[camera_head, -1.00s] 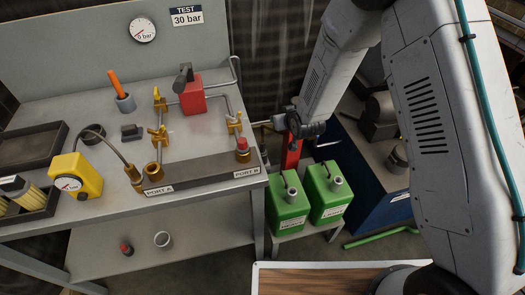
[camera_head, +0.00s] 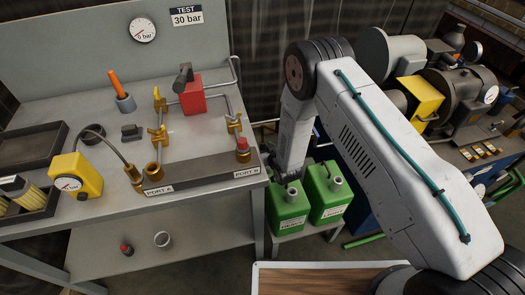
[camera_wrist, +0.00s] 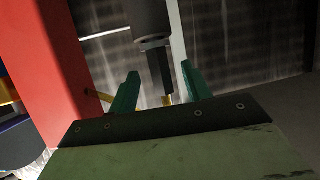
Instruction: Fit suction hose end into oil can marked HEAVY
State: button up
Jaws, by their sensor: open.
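Two green oil cans stand side by side on a low stand, a left can (camera_head: 288,212) and a right can (camera_head: 329,196), each with a grey spout on top. Their white labels are too small to read, so I cannot tell which is marked HEAVY. In the wrist view, a dark cylinder with a narrower lower part (camera_wrist: 158,70) hangs between and beyond the green fingers of my open gripper (camera_wrist: 160,88). It may be the suction hose end; I cannot tell. In the head view my fingertips are hidden behind the arm and cans.
A red post (camera_wrist: 45,60) stands close on the left in the wrist view. The workbench (camera_head: 90,225), with a red block (camera_head: 192,95) and yellow pump (camera_head: 77,177), is left of the cans. Machinery (camera_head: 455,95) stands at the back right.

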jog(key=shift+x, duration=1)
jog(key=shift+c, duration=0.3)
grip_shut()
jog(key=shift+r, duration=0.1)
